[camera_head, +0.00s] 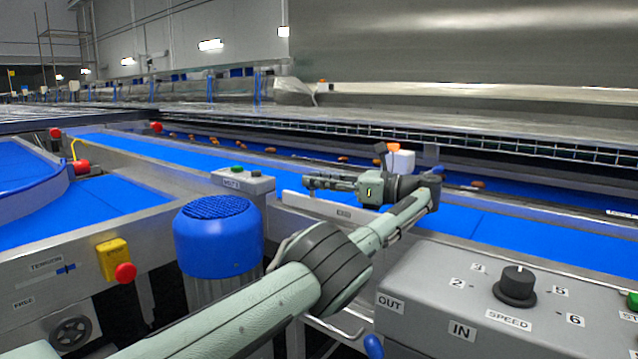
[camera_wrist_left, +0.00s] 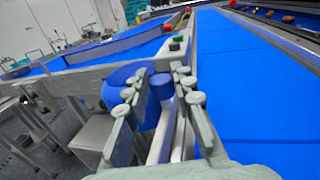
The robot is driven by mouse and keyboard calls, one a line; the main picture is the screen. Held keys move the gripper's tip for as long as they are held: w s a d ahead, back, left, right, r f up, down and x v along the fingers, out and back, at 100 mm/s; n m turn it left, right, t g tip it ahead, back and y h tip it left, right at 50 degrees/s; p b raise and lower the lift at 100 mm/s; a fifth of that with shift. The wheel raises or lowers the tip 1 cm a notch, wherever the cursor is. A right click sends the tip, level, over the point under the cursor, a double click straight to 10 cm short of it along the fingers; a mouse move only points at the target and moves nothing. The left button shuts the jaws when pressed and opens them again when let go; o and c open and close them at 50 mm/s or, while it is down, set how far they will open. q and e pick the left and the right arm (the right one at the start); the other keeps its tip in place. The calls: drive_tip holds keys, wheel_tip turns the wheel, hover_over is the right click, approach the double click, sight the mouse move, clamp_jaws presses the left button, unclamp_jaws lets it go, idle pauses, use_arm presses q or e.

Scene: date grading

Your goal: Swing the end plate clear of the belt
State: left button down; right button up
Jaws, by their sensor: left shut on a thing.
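A pale metal plate with a small label (camera_head: 343,213), apparently the end plate, stands along the near edge of the blue belt (camera_head: 470,222). My left gripper (camera_head: 308,183) reaches across from the front and points left, just above the plate's top edge. In the left wrist view its two fingers (camera_wrist_left: 159,82) stand on either side of a blue-tipped handle (camera_wrist_left: 161,86) with a pale bar below, and are shut on it. The head view does not show the handle, and how it joins the plate is unclear. My right gripper is in neither view.
A blue motor (camera_head: 218,240) stands left of my forearm. A control box with a speed knob (camera_head: 515,285) is at the lower right. A small button box (camera_head: 243,183) sits beside the belt. Several dates lie on the far belt.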

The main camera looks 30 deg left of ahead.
sight(318, 198)
use_arm(q)
drive_tip(key=shift+s+f, duration=0.1)
drive_tip(key=shift+f, duration=0.15)
drive_tip(key=c, duration=1.3)
unclamp_jaws()
drive_tip(key=shift+s+r, duration=0.1)
drive_tip(key=shift+r, duration=0.05)
drive_tip(key=shift+o, duration=0.2)
drive_tip(key=shift+r, duration=0.1)
wheel_tip(318, 198, up, 10)
